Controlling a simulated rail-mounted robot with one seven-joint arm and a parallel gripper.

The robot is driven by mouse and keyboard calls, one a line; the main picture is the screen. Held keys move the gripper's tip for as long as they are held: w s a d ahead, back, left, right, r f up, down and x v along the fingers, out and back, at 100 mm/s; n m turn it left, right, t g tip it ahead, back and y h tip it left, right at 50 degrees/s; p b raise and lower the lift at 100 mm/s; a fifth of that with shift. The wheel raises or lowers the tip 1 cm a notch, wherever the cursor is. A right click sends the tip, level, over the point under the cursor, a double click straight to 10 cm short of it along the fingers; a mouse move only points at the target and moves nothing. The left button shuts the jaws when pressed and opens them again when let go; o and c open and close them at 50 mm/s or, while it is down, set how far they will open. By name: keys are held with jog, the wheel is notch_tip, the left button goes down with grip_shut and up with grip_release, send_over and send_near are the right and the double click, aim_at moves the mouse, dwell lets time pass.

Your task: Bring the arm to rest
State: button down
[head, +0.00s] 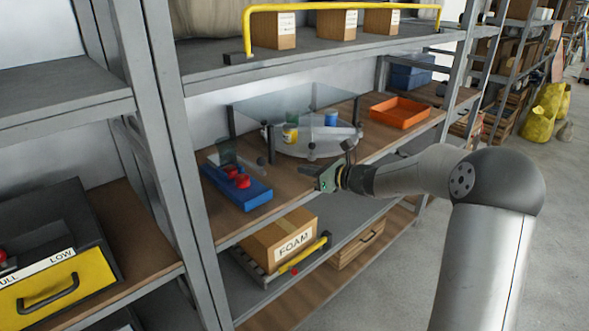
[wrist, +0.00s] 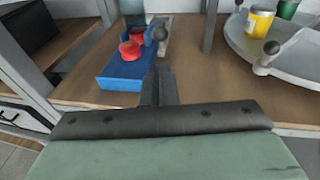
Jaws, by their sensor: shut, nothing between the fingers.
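My gripper (head: 325,178) is at the front edge of the middle wooden shelf, at the end of my arm reaching in from the right. In the wrist view my gripper (wrist: 158,85) shows its dark fingers together, with nothing held. A blue block-like holder (head: 246,192) with red round parts (head: 243,181) lies on the shelf to the left of my gripper. The holder also shows in the wrist view (wrist: 122,80), beyond the fingers and apart from them as far as I can tell.
A round tray (head: 312,150) with a clear screen and small containers stands behind my gripper. An orange bin (head: 399,112) is at right on the shelf. A grey upright post (head: 172,130) stands at left. A FOAM box (head: 280,240) sits below. Open floor (head: 385,285) lies at right.

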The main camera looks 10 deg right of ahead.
jog(key=s+a+n+g+h+p, duration=0.2)
jog(key=s+a+n+g, duration=0.15)
jog(key=s+n, duration=0.65)
jog(key=s+a+n+g+h+p, duration=0.1)
jog(key=s+a+n+g+h, duration=0.3)
jog(key=s, duration=1)
jog(key=s+d+n+g+h+p, duration=0.1)
jog(key=s+d+n+h, duration=0.1)
jog(key=s, duration=0.4)
jog(key=s+d+f+n+h, duration=0.1)
jog(key=s+d+n, duration=0.4)
jog(key=s+n, duration=0.1)
jog(key=s+d+n+g+h+p, duration=0.1)
jog(key=s+d+n+h, duration=0.1)
jog(key=s, duration=0.5)
jog(key=d+n, duration=0.1)
jog(key=n, duration=0.1)
jog(key=shift+s+d+f+n+g+h+p, duration=0.2)
jog(key=shift+n+g+h+p, duration=0.1)
jog(key=shift+n+g+p, duration=0.1)
